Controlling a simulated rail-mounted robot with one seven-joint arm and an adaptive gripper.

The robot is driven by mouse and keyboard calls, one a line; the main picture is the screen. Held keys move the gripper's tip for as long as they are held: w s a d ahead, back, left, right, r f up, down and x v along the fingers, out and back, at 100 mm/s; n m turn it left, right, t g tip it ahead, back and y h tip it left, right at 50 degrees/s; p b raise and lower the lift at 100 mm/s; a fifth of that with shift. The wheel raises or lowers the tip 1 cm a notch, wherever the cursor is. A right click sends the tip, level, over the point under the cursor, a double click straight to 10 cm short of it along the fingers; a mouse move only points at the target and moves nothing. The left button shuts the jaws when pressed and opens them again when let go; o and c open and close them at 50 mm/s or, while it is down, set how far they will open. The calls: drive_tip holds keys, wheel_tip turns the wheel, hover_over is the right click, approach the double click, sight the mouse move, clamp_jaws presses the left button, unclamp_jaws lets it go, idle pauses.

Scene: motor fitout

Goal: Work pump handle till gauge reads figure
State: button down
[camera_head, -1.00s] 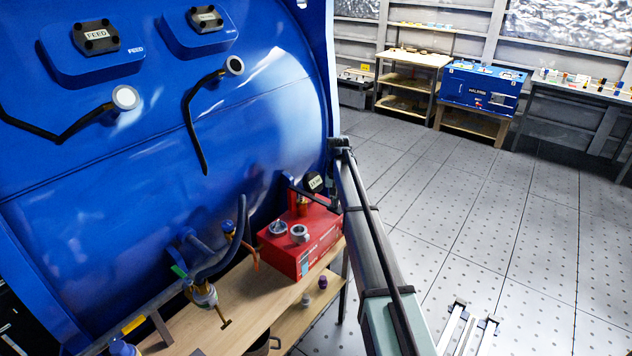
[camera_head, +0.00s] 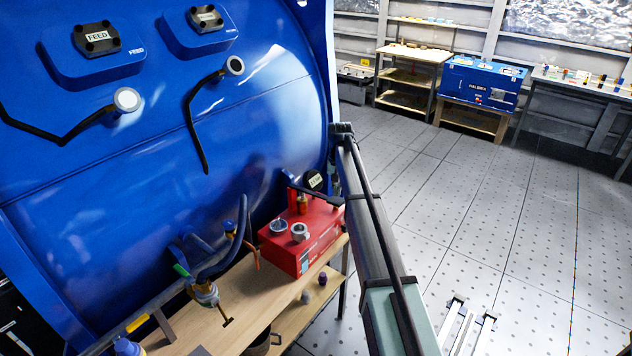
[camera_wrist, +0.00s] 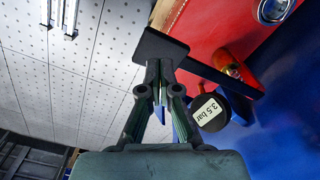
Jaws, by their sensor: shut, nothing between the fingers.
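The red pump box (camera_head: 318,246) stands on a wooden shelf beside the blue tank. A round gauge (camera_head: 279,226) sits on its top; its reading is too small to read. The black pump handle (camera_head: 316,194) runs from a post on the box towards my arm. In the wrist view the handle (camera_wrist: 215,74) ends in a wide black block (camera_wrist: 160,47). My gripper (camera_wrist: 161,80) is shut and empty, its tips at this block; contact is unclear. A black round tag reading "3.5 bar" (camera_wrist: 209,113) is beside the handle. In the head view my arm hides the gripper.
The blue tank (camera_head: 120,210) fills the left. A blue machine (camera_head: 480,83) is far back.

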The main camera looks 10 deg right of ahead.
drive_tip(key=shift+f, duration=0.1)
idle(0.5)
drive_tip(key=shift+f+b, duration=1.7)
drive_tip(key=shift+f, duration=2.55)
drive_tip(key=shift+r+p, duration=1.9)
drive_tip(key=shift+r, duration=2.45)
drive_tip(key=shift+r+p, duration=1)
drive_tip(key=shift+r, duration=1.5)
